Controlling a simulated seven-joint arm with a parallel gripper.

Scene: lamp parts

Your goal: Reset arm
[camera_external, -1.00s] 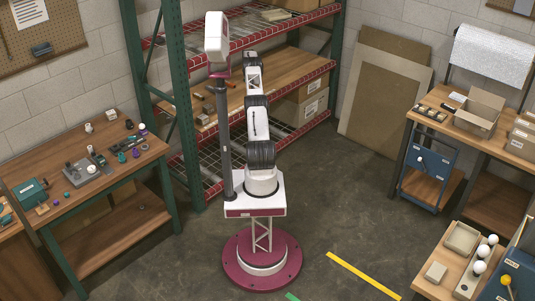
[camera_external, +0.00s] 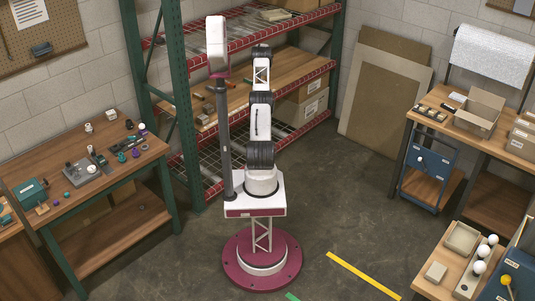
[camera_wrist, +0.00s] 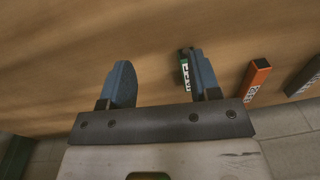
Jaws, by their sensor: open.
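My gripper (camera_wrist: 163,80) is open in the wrist view, its two blue fingers spread apart with nothing between them. It is over a brown wooden board of the rack. A small dark green block with a white label (camera_wrist: 185,74) shows just left of the right finger and is partly hidden by it; I cannot tell whether they touch. In the external view my arm reaches up and back from its base towards the rack, and its gripper cannot be made out there.
The rack (camera_external: 192,120) has green posts and red-edged shelves. A left workbench (camera_external: 135,160) holds small parts; a right bench (camera_external: 435,128) holds boxes. Floor around my base is mostly clear.

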